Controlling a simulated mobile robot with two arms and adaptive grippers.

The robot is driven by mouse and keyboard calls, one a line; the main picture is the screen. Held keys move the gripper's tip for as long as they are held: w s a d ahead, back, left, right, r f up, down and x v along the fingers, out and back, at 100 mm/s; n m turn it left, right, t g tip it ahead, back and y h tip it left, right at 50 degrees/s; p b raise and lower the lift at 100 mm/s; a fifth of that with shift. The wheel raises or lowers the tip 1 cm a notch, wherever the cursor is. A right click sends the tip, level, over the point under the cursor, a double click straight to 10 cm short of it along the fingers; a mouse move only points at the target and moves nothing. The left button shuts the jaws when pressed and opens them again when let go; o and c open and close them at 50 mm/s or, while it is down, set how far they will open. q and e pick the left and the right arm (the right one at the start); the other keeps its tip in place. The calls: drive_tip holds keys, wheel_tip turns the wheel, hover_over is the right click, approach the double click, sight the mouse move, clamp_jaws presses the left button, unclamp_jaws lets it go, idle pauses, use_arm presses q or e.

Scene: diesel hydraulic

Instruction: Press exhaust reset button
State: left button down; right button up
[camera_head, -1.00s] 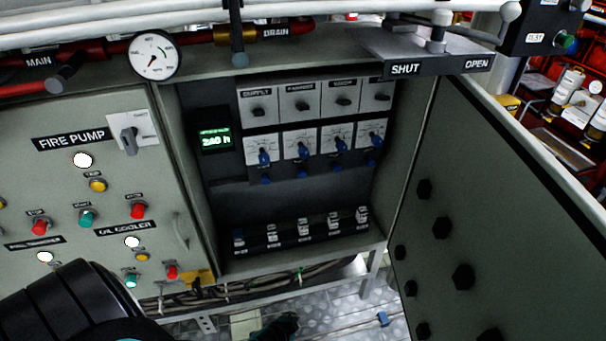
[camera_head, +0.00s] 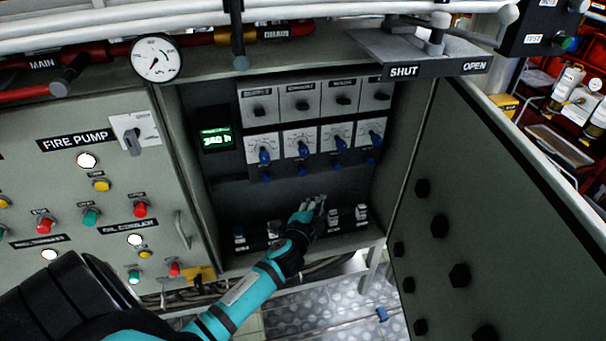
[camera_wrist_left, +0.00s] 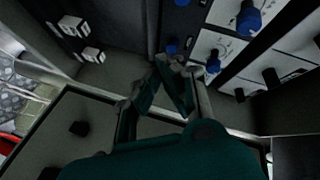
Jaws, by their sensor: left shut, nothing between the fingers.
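The open cabinet (camera_head: 230,190) holds a row of dials with blue knobs. Small blue buttons (camera_head: 302,171) sit below the dials. Their labels are too small to read, so I cannot tell which is the exhaust reset. My left gripper (camera_head: 314,203) is shut and empty inside the cabinet, below the button row and in front of the lower switches. My right gripper is not in view.
The cabinet door (camera_head: 490,210) stands open on the right. Lower switches (camera_head: 361,213) line the cabinet bottom. The fire pump panel (camera_head: 75,190) is on the left. A gauge (camera_head: 156,59), pipes and the SHUT/OPEN lever plate (camera_head: 420,52) lie above.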

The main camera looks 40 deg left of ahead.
use_arm(q)
drive_tip(key=w+a, duration=0.5)
drive_tip(key=a, duration=0.1)
drive_tip(key=shift+w+a+b, duration=0.35)
drive_tip(key=shift+b, duration=0.05)
drive_tip(key=shift+w, duration=0.1)
idle(1.4)
drive_tip(key=shift+w+a, duration=0.2)
drive_tip(key=shift+a, duration=0.1)
drive_tip(key=shift+w+a, duration=0.3)
drive_tip(key=shift+a, duration=0.1)
idle(0.8)
idle(0.3)
drive_tip(key=shift+s+d, duration=0.65)
drive_tip(key=shift+d, duration=0.1)
drive_tip(key=shift+s+d+p, duration=0.45)
drive_tip(key=shift+s+d, duration=1.15)
drive_tip(key=shift+d, duration=0.3)
